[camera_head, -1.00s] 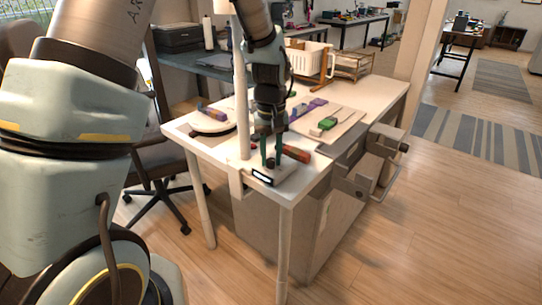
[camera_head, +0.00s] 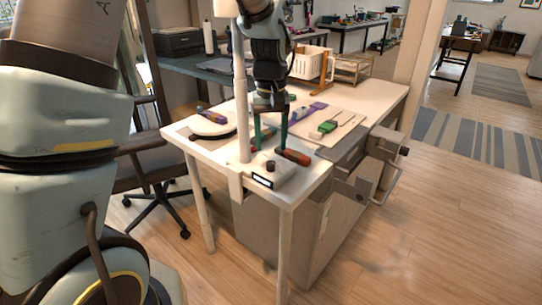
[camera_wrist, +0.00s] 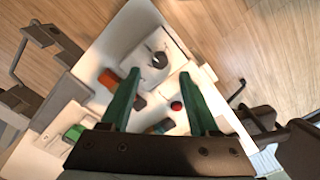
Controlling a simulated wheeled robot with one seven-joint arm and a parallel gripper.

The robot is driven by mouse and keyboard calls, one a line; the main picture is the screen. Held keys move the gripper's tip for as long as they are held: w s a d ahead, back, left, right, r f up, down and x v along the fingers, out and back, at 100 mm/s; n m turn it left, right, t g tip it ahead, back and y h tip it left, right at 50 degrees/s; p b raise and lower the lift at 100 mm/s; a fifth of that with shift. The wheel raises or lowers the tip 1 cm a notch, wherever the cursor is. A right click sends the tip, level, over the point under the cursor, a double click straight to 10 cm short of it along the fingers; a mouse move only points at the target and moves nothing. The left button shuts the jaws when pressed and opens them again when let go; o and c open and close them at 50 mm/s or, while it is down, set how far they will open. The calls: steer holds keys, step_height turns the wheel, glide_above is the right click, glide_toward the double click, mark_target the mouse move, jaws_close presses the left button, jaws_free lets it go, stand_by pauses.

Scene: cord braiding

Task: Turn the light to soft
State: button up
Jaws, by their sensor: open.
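A small pale control box (camera_head: 277,180) with a dark knob (camera_head: 270,165) and a dark front label (camera_head: 263,181) sits at the near corner of the white table. In the wrist view the knob (camera_wrist: 159,60) shows just beyond the fingertips, roughly between their lines. My gripper (camera_head: 270,146) is open, with two green fingers pointing down, above and slightly behind the knob. Its fingers (camera_wrist: 160,75) are apart with nothing held between them. The white lamp post (camera_head: 241,95) rises beside the box. The knob's setting is too small to read.
An orange-handled tool (camera_head: 293,157) lies close behind the box. A red button (camera_wrist: 176,105) is near the right finger in the wrist view.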

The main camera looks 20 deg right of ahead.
mark_target(271, 163)
step_height(271, 163, up, 5)
stand_by(0.3)
stand_by(0.4)
